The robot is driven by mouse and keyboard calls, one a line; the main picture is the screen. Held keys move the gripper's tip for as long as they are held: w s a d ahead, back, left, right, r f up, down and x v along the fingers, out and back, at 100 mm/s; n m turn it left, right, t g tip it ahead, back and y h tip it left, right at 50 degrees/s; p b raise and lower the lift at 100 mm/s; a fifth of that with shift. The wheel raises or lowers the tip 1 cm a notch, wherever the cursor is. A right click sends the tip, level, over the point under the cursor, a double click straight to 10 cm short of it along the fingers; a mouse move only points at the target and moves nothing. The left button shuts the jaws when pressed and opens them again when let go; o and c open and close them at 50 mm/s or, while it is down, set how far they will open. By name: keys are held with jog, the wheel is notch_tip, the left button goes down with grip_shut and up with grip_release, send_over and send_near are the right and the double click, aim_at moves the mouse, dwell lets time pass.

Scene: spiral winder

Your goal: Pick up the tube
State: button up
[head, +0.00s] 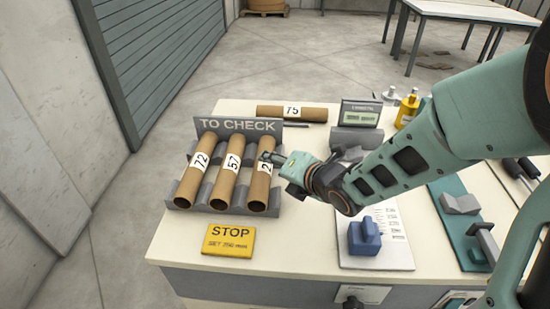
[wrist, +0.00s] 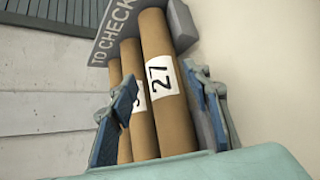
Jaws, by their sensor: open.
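Three brown cardboard tubes lie side by side in the grey TO CHECK rack (head: 185,203). The left tube (head: 190,182) is labelled 72 and the middle tube (head: 227,180) 57. The right tube (head: 257,192) has its label partly hidden by my gripper in the head view; in the wrist view this tube (wrist: 170,118) reads 27. Another tube (head: 308,114), labelled 75, lies crosswise behind the rack. My gripper (head: 270,158) is open over the right tube. In the wrist view the fingers (wrist: 166,106) appear on either side of it; contact cannot be told.
A yellow STOP sign (head: 229,241) lies in front of the rack. A grey display device (head: 358,119) stands behind my arm. A blue block (head: 364,237) on a white plate and a teal fixture (head: 463,225) are to the right. Yellow bottles (head: 407,108) stand at the back.

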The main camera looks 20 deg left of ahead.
jog(key=shift+x, duration=2.95)
jog(key=shift+s+f, duration=0.1)
jog(key=shift+d, duration=0.1)
jog(key=c, duration=1)
jog(key=shift+o, duration=0.2)
